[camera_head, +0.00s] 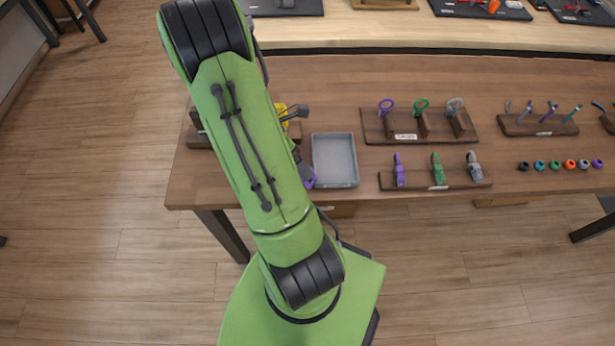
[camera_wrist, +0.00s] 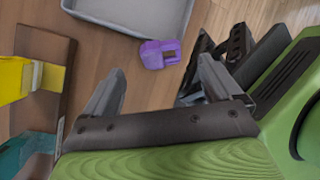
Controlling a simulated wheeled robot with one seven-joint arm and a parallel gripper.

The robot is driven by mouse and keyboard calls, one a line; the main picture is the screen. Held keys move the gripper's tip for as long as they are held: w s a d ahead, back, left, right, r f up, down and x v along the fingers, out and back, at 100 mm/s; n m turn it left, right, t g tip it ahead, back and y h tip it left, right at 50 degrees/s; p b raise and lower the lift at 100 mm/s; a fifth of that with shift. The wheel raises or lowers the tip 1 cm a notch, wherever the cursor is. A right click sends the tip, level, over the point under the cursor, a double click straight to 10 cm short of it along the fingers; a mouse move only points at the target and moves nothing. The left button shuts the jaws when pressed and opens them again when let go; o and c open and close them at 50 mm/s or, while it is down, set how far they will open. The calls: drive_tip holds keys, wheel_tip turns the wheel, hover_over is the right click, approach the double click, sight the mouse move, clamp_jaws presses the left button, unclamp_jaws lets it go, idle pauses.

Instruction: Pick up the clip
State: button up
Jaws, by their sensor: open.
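A small purple block-like piece, which looks like the clip (camera_wrist: 160,53), lies on the wooden table just outside the grey tray (camera_wrist: 175,15). In the head view the purple piece (camera_head: 311,181) shows beside my arm, near the front edge and left of the tray (camera_head: 336,185). My gripper (camera_wrist: 158,67) is open, its two grey fingers apart with the purple piece showing beyond and between the tips. Nothing is held. In the head view my green arm hides most of the gripper.
A wooden holder (camera_wrist: 58,60) with yellow and teal pieces stands left in the wrist view. In the head view, racks with ringed tools (camera_head: 421,125) and purple, green and grey pieces (camera_head: 437,180) stand right of the tray. Several small coloured rings (camera_head: 570,165) lie farther right.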

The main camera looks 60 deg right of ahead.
drive_tip(key=b+x, duration=0.1)
drive_tip(key=x, duration=0.4)
drive_tip(key=shift+s+f+b, duration=0.1)
drive_tip(key=shift+f+b, duration=0.2)
drive_tip(key=shift+a+r, duration=0.1)
drive_tip(key=c, duration=1.2)
wheel_tip(320, 180, up, 10)
drive_tip(key=p, duration=0.3)
